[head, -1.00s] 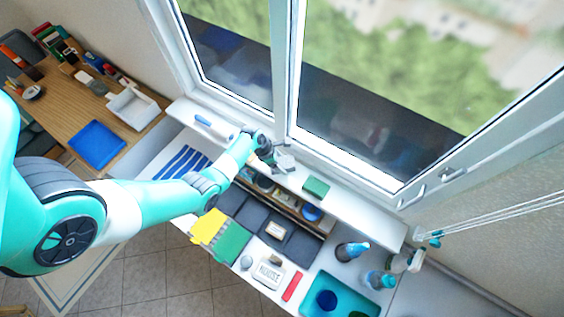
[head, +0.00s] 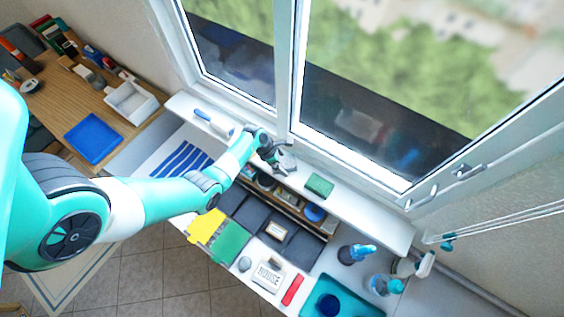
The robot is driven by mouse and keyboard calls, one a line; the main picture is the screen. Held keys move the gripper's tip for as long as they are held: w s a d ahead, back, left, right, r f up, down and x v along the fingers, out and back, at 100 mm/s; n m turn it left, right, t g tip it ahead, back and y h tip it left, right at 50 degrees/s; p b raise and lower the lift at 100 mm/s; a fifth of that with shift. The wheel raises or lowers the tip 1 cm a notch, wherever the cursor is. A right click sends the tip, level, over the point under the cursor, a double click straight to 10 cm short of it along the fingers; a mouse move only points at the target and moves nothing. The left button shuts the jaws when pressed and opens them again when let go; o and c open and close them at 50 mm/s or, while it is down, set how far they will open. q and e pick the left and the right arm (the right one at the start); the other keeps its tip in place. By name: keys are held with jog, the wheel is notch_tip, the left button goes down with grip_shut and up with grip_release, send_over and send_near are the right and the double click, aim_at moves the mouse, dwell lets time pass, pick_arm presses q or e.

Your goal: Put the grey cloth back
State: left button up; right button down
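A small light grey thing, likely the grey cloth (head: 288,161), lies on the white windowsill (head: 345,204) at the foot of the window frame. My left gripper (head: 277,161) is right at it, reaching in from the left. Its fingers are small and partly hidden by the wrist, so I cannot tell whether they are shut on the cloth. A yellow cloth (head: 206,226) and a green cloth (head: 230,243) lie side by side at the counter's front edge. My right gripper is not in view.
A green sponge (head: 319,185) lies on the sill to the right of the gripper. A roller with a blue handle (head: 213,122) is to the left. The open shelf with dark pads lies below the sill.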

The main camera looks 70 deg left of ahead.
pick_arm(q)
jog(key=shift+r, duration=0.3)
jog(key=p+v, duration=0.4)
jog(key=v, duration=0.7)
jog(key=shift+s+r, duration=0.2)
jog(key=shift+r, duration=0.1)
